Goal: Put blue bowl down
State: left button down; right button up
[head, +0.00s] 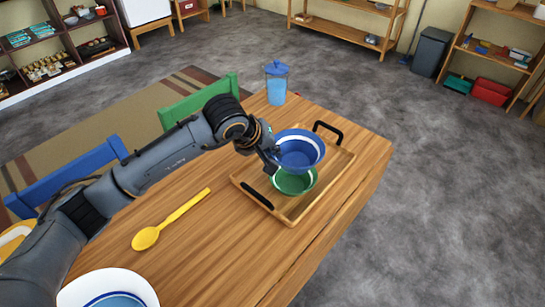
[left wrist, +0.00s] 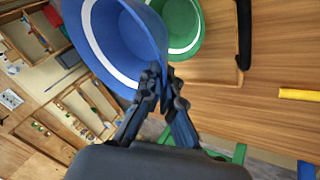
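The blue bowl (head: 299,152) has a white band and is held over the wooden tray, above the green bowl (head: 293,183). My left gripper (head: 271,160) is shut on its rim at the left side. In the left wrist view, the fingers (left wrist: 163,92) pinch the edge of the blue bowl (left wrist: 112,45), with the green bowl (left wrist: 180,25) beyond it. The green bowl sits in the tray (head: 318,187) and is partly covered by the blue one. I cannot tell whether the two bowls touch. My right gripper is not in view.
The tray has black handles and stands on the wooden table (head: 235,240). A blue-lidded container (head: 276,85) stands at the back. A yellow spoon (head: 172,220) and a white-rimmed plate (head: 108,290) lie nearer. Green (head: 200,100) and blue (head: 68,180) chairs line the left edge.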

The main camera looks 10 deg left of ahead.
pick_arm(q)
jog(key=shift+w+a+f, duration=0.25)
jog(key=shift+w+f, duration=0.75)
jog(key=shift+f, duration=0.25)
notch_tip(320, 180, down, 3)
jog(key=shift+r+p, duration=0.1)
jog(key=shift+p, duration=0.3)
jog(key=shift+f+b, duration=0.65)
jog(key=shift+b, duration=0.3)
jog(key=c, duration=1.5)
grip_release()
jog(key=shift+r, duration=0.1)
